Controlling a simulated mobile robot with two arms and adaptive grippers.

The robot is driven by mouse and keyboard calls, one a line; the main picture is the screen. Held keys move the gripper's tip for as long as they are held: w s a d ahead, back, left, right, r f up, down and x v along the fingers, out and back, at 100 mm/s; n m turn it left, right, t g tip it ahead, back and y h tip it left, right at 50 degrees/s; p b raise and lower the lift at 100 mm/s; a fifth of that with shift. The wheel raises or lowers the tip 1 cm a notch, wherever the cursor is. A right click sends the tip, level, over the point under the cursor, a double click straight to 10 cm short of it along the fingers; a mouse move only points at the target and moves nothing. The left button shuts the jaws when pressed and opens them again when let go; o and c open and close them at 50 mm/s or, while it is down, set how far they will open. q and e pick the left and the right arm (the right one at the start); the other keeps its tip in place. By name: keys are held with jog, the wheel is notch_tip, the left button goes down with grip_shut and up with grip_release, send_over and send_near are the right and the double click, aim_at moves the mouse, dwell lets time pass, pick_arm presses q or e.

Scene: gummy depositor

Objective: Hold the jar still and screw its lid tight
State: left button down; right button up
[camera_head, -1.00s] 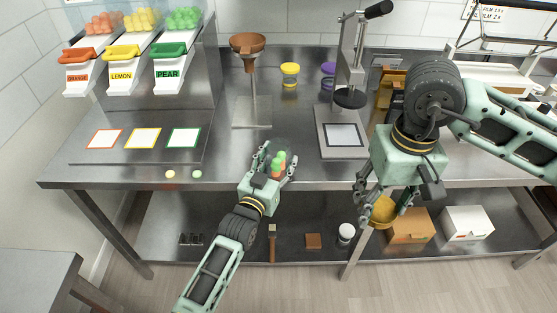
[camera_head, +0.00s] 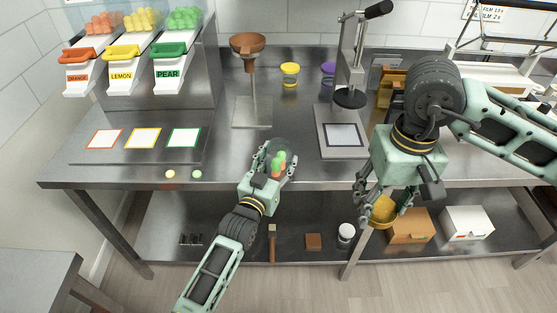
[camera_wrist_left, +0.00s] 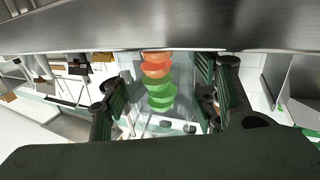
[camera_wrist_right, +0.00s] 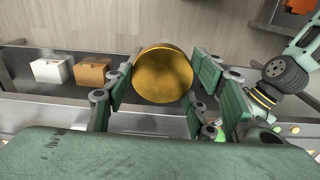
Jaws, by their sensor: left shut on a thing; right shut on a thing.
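The jar (camera_head: 276,158) is clear, with green and orange gummies inside. It stands at the front of the steel table between the fingers of my left gripper (camera_head: 275,166), which is shut on it. The left wrist view shows the gummies (camera_wrist_left: 158,85) through the clear wall between the finger pads. No lid shows on the jar. My right gripper (camera_head: 380,200) is shut on a round gold lid (camera_head: 383,210), in front of the table edge and right of the jar. The right wrist view shows the lid's flat face (camera_wrist_right: 162,75) between the fingers.
A funnel stand (camera_head: 250,85) and a lever press (camera_head: 345,110) stand behind the jar. Yellow-lidded (camera_head: 290,75) and purple-lidded (camera_head: 328,76) jars are at the back. Boxes (camera_head: 410,226) are on the lower shelf.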

jog(key=shift+c, duration=1.2)
jog(key=w+a+r+m, duration=0.1)
jog(key=w+a, duration=0.4)
jog(key=w, duration=0.2)
jog(key=w+a+m, duration=0.1)
jog(key=w+a, duration=0.3)
jog(key=w, duration=0.4)
jog(key=m, duration=0.3)
send_near(278, 159)
jog(key=w+d+r, duration=0.1)
jog(key=w+d, duration=0.1)
jog(key=shift+w+a+r+m, duration=0.1)
jog(key=shift+w+a+m, duration=0.15)
jog(key=shift+a, duration=0.2)
jog(key=shift+w+a+r+m, duration=0.1)
jog(key=shift+w+a+m, duration=0.15)
jog(key=shift+a, duration=0.2)
jog(key=shift+s+f, duration=0.1)
jog(key=shift+f, duration=2.65)
jog(key=shift+f, duration=0.1)
